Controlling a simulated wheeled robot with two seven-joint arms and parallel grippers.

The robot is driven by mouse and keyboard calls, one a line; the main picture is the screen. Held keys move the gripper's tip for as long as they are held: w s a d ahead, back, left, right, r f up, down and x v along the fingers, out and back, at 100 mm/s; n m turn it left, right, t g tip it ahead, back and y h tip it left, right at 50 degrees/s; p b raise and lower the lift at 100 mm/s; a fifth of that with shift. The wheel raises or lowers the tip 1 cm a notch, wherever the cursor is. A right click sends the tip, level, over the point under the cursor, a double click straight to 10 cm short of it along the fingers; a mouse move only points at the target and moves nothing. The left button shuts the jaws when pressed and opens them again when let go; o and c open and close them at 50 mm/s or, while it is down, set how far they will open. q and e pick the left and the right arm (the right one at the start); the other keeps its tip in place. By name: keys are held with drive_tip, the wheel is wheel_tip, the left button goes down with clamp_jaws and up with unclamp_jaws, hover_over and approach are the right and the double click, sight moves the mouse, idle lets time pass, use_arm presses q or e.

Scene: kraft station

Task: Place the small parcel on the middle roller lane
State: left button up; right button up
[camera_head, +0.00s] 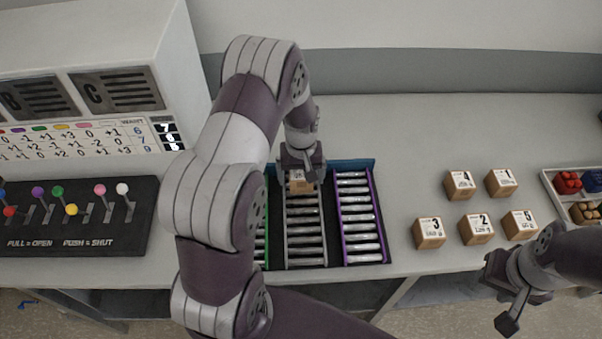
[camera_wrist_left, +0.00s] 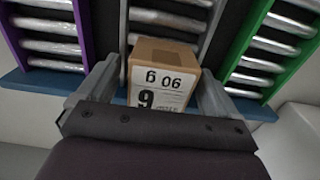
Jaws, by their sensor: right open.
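The small parcel (camera_head: 300,184) is a brown cardboard box with a white label. It is at the back end of the grey middle roller lane (camera_head: 305,238). My left gripper (camera_head: 301,174) is over it from behind. My right gripper (camera_head: 514,300) is open and empty at the lower right, in front of the table.
A purple-railed lane (camera_head: 360,217) lies right of the middle lane, a green-railed lane (camera_head: 261,236) left, partly hidden by my arm. Several numbered boxes (camera_head: 482,229) stand at the right, beside a tray (camera_head: 553,196). A lever panel (camera_head: 75,218) is at the left.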

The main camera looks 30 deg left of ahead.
sight(301, 172)
use_arm(q)
drive_tip(key=shift+r, duration=0.1)
drive_tip(key=shift+w+r, duration=0.1)
drive_tip(key=shift+r, duration=0.3)
wheel_tip(301, 172, up, 11)
drive_tip(key=b, duration=0.2)
drive_tip(key=s+d+m+t, duration=0.1)
drive_tip(key=s+d+m, duration=0.5)
drive_tip(key=s, duration=0.7)
drive_tip(key=shift+s+d+f+m, duration=0.2)
drive_tip(key=shift+s+d+m, duration=0.15)
drive_tip(key=shift+d, duration=0.75)
